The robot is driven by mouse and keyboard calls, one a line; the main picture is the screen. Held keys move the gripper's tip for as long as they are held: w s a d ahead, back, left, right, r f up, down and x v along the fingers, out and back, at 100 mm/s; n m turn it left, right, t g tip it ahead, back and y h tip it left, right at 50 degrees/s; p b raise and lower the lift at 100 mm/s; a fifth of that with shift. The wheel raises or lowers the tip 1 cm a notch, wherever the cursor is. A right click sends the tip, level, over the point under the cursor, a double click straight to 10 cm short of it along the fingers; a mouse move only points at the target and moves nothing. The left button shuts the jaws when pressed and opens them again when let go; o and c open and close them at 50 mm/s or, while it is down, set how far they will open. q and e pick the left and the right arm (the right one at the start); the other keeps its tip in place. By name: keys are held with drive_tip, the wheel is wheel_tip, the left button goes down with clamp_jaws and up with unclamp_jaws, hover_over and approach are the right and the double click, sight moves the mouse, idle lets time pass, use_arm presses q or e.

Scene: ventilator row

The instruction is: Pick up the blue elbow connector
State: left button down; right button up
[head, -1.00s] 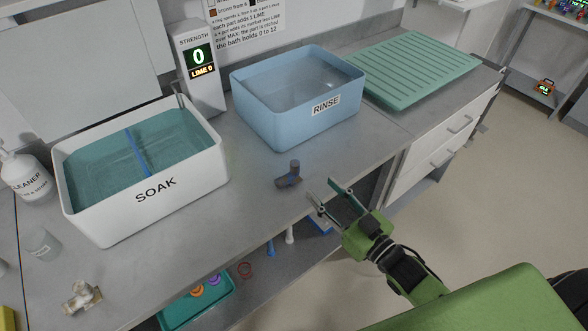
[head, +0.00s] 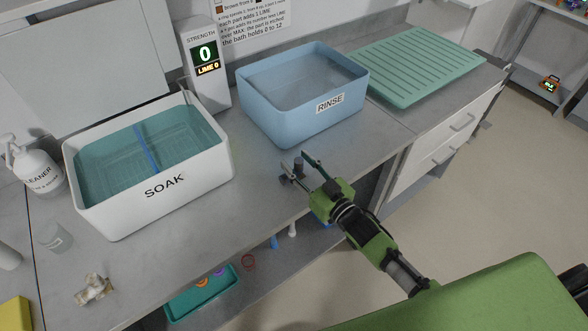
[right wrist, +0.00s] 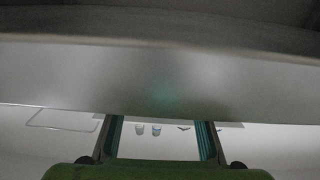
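The elbow connector (head: 285,180) is a small dark grey piece on the bench, in front of the blue rinse tub. It is partly hidden by my right gripper (head: 297,168), and its blue band is hard to make out now. The right gripper's fingers are spread at the connector, one on each side as far as I can tell; contact is not clear. In the right wrist view the gripper (right wrist: 160,135) shows open with nothing visible between its fingers; the connector is not seen there. My left gripper is out of view.
The white soak tub (head: 215,160) stands left, the rinse tub (head: 300,125) behind the connector, and a green drain rack (head: 430,65) at the back right. A teal tray (head: 205,300) sits on the lower shelf. Bench between soak tub and connector is clear.

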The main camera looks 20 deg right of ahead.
drive_tip(key=c, duration=1)
drive_tip(key=shift+r, duration=0.2)
